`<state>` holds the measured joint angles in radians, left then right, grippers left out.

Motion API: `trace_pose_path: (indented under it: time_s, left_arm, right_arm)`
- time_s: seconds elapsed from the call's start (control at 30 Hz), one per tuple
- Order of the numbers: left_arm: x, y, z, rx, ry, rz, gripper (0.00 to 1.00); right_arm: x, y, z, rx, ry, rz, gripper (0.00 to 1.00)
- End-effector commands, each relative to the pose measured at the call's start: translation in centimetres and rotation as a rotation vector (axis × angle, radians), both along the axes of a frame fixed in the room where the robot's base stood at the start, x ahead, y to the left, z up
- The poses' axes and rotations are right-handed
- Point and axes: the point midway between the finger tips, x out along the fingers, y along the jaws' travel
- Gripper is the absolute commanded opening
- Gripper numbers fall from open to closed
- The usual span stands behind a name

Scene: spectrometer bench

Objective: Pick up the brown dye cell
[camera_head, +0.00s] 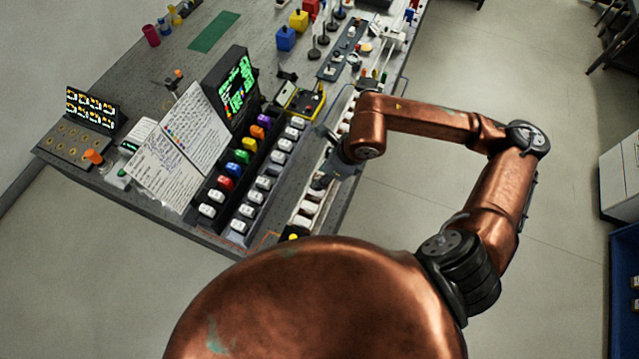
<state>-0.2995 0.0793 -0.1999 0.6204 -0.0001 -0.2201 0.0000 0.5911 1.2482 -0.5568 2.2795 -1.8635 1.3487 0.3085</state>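A dark rack (198,222) on the bench holds a row of coloured dye cells, such as a purple cell (264,120), a green cell (242,156) and a red cell (226,183). I cannot make out a brown dye cell for certain at this size. My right gripper (322,178) points down over the long row of white-topped pieces (309,208) near the bench's right edge. Its fingers are small and dark, and I cannot tell whether they are apart or hold anything. My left gripper is not in view.
A black screen with green text (236,84) and a sheet of writing (180,145) stand left of the rack. A yellow box (304,101) lies behind it. Coloured blocks and posts stand at the back. Open floor (400,230) lies right of the bench (110,190).

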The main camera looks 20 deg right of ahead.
Motion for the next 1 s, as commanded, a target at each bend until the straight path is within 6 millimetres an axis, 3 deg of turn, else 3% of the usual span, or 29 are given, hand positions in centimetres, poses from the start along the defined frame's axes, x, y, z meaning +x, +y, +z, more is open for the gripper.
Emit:
trace_pose_path:
  time_s: [0.13,0.37,0.9,1.0]
  left_arm:
    - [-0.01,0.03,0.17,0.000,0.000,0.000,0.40]
    - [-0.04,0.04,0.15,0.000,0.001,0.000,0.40]
    - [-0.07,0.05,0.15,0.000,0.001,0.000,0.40]
    - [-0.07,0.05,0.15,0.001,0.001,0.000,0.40]
  right_arm:
    - [0.38,0.38,-1.30,0.002,0.001,0.000,0.36]
    - [0.45,0.41,-1.51,0.001,0.001,0.000,0.36]
    - [0.45,0.42,-1.47,0.002,0.000,-0.001,0.00]
    - [0.45,0.41,-1.46,0.002,0.000,-0.001,0.00]
